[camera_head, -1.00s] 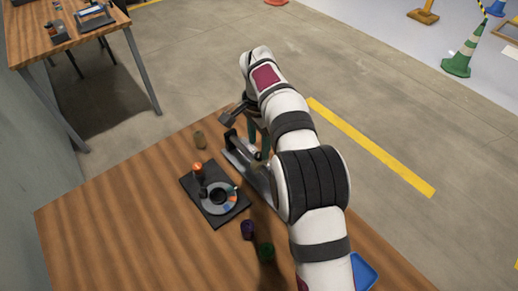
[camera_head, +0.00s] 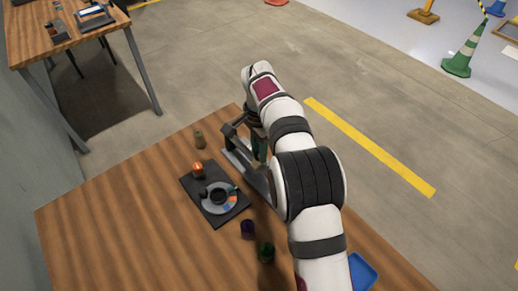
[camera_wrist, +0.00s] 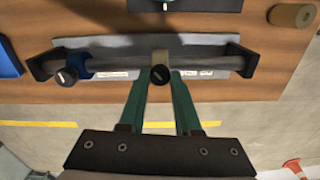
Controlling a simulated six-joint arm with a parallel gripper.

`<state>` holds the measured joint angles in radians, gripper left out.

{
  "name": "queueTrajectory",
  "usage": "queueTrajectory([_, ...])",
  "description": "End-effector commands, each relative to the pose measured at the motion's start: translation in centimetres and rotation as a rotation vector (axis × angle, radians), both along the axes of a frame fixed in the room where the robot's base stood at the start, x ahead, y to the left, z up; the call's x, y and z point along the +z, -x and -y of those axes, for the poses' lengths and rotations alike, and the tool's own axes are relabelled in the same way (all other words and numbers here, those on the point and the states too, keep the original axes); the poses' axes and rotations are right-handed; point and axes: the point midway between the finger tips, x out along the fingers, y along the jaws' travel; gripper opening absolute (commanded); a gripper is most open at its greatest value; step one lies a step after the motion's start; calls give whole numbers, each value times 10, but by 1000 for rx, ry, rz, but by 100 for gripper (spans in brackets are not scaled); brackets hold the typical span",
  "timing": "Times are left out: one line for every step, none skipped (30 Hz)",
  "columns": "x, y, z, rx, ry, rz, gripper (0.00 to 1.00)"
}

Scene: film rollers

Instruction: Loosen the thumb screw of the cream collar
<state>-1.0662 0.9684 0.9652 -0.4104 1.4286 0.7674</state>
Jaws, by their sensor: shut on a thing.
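The cream collar (camera_wrist: 160,56) sits near the middle of a dark rod on a grey rail fixture (camera_wrist: 110,42). Its black thumb screw (camera_wrist: 159,75) faces my gripper. My gripper (camera_wrist: 159,76), with green fingers, is shut on this thumb screw, one fingertip on each side. A blue collar (camera_wrist: 80,62) with its own black thumb screw (camera_wrist: 68,77) is further left on the same rod. In the head view the fixture (camera_head: 240,163) is partly behind my arm, and the collars cannot be made out there. A green finger (camera_head: 262,150) shows beside the arm.
A tan roller (camera_head: 199,138), a purple roller (camera_head: 247,229) and a green roller (camera_head: 266,252) stand nearby. A blue tray (camera_head: 365,272) is at the table's right edge. The left tabletop is clear.

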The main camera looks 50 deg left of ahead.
Motion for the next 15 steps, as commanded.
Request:
queueTrajectory([0, 0, 0, 0, 0, 0, 0])
queueTrajectory([0, 0, 0, 2, 0, 0, 0])
queueTrajectory([0, 0, 0, 5, 1, 0, 0])
queueTrajectory([0, 0, 0, 9, 1, 0, 0])
queueTrajectory([0, 0, 0, 15, 1, 0, 0])
queueTrajectory([0, 0, 0, 25, 1, 0, 0])
queueTrajectory([0, 0, 0, 34, 1, -1, 0])
queueTrajectory([0, 0, 0, 45, 1, -1, 0])
queueTrajectory([0, 0, 0, 64, 1, -1, 0])
queueTrajectory([0, 0, 0, 80, 1, -1, 0])
queueTrajectory([0, 0, 0, 98, 1, -1, 0])
queueTrajectory([0, 0, 0, 125, 1, -2, 0])
queueTrajectory([0, 0, 0, 147, 1, -2, 0])
queueTrajectory([0, 0, 0, 170, 1, -2, 0])
queueTrajectory([0, 0, 0, 203, 1, -2, 0])
